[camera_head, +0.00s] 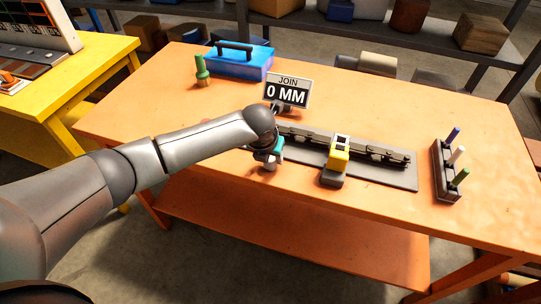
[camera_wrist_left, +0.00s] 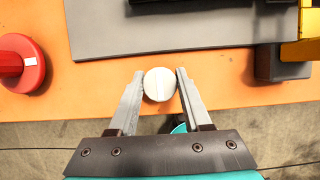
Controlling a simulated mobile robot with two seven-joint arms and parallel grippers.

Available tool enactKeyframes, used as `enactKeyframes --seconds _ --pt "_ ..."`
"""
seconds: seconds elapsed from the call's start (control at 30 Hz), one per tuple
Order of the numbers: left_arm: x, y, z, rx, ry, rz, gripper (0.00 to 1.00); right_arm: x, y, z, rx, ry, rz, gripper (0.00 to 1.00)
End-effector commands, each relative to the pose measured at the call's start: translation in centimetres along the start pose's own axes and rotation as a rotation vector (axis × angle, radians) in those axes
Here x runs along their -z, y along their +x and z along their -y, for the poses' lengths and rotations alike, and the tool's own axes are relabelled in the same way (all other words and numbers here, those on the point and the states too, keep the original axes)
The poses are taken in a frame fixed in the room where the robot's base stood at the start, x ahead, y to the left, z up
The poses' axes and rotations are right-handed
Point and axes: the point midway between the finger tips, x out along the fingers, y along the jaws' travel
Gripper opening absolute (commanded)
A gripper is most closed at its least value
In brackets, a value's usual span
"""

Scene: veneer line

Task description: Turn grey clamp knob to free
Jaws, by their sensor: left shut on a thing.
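The round pale grey clamp knob (camera_wrist_left: 159,84) sits near the front edge of the orange table, with a faint ridge across its top. My left gripper (camera_wrist_left: 160,88) has one finger on each side of it and is shut on it. In the head view my left gripper (camera_head: 269,163) is over the table's front edge, and the knob there is hard to tell from the gripper. My right gripper is in neither view.
A grey plate (camera_head: 400,176) with a dark rail and a yellow clamp unit (camera_head: 338,158) lies to the right. A red round knob (camera_wrist_left: 22,64) is to the left. A sign (camera_head: 287,92) reads "JOIN 0 MM".

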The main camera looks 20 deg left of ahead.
Motion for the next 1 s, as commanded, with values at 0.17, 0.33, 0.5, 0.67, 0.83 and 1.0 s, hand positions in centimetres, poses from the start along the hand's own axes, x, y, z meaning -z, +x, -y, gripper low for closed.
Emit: enactKeyframes --seconds 0.17,0.33,0.5,0.67,0.83,1.0 --pt "0.0 0.0 0.0 0.000 0.000 0.000 0.00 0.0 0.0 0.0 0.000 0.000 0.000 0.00" --pt "0.0 -0.1 0.0 -0.005 -0.011 0.000 0.00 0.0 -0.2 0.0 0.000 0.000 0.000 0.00" --pt "-0.1 -0.2 0.1 -0.024 -0.058 -0.002 0.00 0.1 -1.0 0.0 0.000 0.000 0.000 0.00" --pt "-0.1 -0.3 0.1 -0.062 -0.149 -0.002 0.00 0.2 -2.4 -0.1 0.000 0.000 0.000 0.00" --pt "-0.2 -0.4 0.1 -0.119 -0.285 -0.001 0.00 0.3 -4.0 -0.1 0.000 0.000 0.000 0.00" --pt "-0.1 -0.3 0.1 -0.181 -0.435 -0.002 0.00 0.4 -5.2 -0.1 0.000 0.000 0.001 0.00"
